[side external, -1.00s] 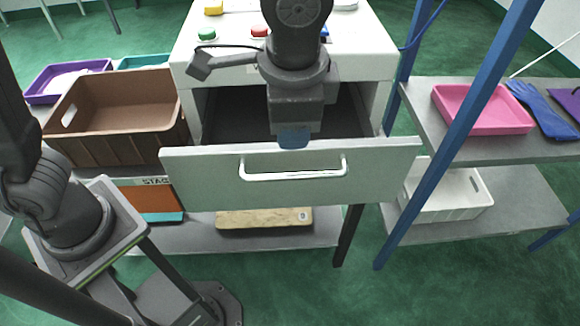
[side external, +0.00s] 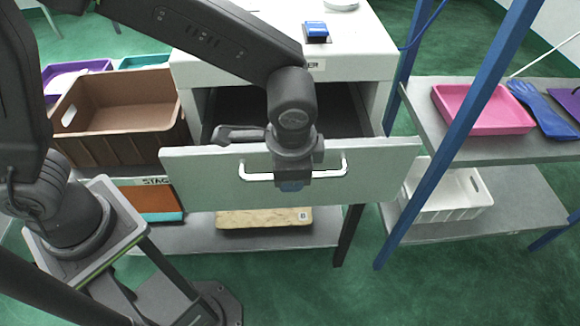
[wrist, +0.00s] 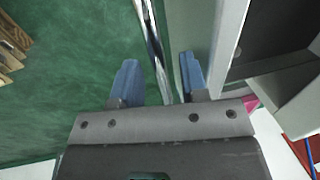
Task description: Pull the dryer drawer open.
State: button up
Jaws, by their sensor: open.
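The dryer (side external: 350,62) is a white cabinet, and its drawer (side external: 390,165) stands pulled out, with the dark inside showing. A white bar handle (side external: 335,172) runs across the drawer front. My gripper (side external: 291,186) is in front of the drawer at the middle of the handle and hides that part of it. In the wrist view my gripper (wrist: 160,80) is open, with one blue fingertip on each side of the handle (wrist: 152,45). The drawer front's edge also shows there, close to the right finger. I cannot tell whether a finger touches the handle.
A brown crate (side external: 75,140) stands left of the dryer. A blue post (side external: 450,130) and a shelf with a pink tray (side external: 485,125) are at the right. A white bin (side external: 475,190) and a wooden board (side external: 235,219) are lower. The floor in front is clear.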

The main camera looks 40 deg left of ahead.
jog(key=shift+c, duration=0.2)
grip_shut()
dwell(0.3)
jog(key=s+d, duration=0.6)
jog(key=shift+s+d, duration=0.35)
jog(key=shift+d, duration=0.05)
jog(key=shift+o, duration=0.2)
grip_release()
jog(key=shift+r, duration=0.15)
